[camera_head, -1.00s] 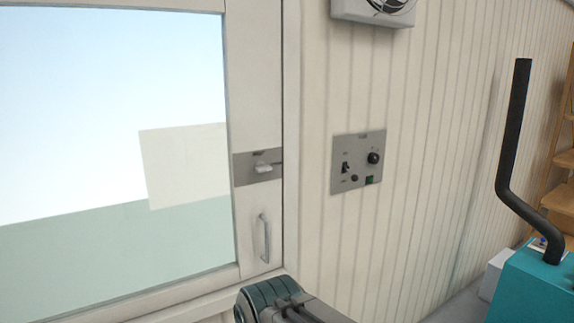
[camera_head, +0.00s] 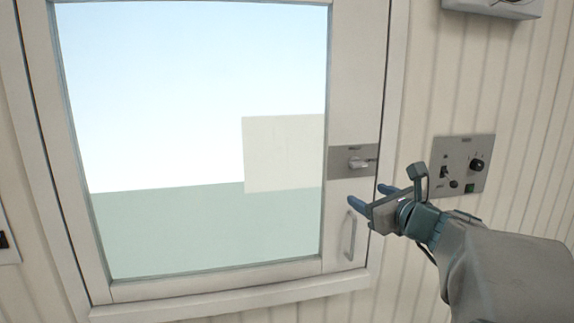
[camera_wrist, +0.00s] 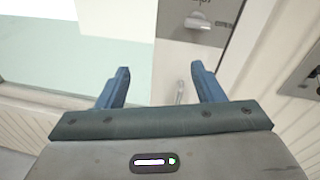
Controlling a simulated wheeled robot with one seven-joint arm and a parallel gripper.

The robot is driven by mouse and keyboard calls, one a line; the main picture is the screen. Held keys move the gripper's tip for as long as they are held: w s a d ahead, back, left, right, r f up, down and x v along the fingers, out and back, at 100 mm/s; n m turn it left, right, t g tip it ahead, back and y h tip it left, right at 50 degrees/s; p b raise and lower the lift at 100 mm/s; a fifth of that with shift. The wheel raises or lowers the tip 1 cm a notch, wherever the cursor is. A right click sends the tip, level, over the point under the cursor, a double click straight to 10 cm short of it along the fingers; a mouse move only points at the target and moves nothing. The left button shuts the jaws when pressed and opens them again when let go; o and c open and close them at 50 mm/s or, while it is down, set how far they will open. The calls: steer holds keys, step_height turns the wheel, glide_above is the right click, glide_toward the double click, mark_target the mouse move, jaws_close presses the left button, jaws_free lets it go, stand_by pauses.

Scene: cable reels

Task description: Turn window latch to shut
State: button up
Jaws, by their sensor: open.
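The window latch (camera_head: 358,163) is a small pale knob on a grey plate (camera_head: 340,161) on the right stile of the white-framed window (camera_head: 353,101). Its lever lies about sideways, pointing right. The latch also shows at the top of the wrist view (camera_wrist: 198,22). My gripper (camera_head: 367,195) is open and empty, below and slightly right of the latch and apart from it in the picture. In the wrist view its two blue fingers (camera_wrist: 160,84) are spread, with the latch beyond and above the right finger.
A vertical pull handle (camera_head: 350,235) is on the stile below the latch, near my fingers in the picture. A grey switch panel (camera_head: 463,165) is on the ribbed wall to the right. A grey box (camera_head: 492,7) is above it. The window sill (camera_head: 230,297) runs along the bottom.

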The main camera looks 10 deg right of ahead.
mark_target(361, 165)
steer(key=w+d+r+m+t+h, duration=0.1)
steer(key=d+r+m+h, duration=0.1)
steer(key=d+m, duration=0.25)
steer(key=shift+n, duration=0.45)
steer(key=w+p, duration=0.1)
steer(key=w, duration=0.3)
steer(key=w+p, duration=0.1)
steer(key=w, duration=0.3)
steer(key=w+p, duration=0.1)
steer(key=w, duration=0.4)
steer(key=shift+a+r, duration=0.1)
steer(key=shift+a, duration=0.2)
steer(key=c, duration=1)
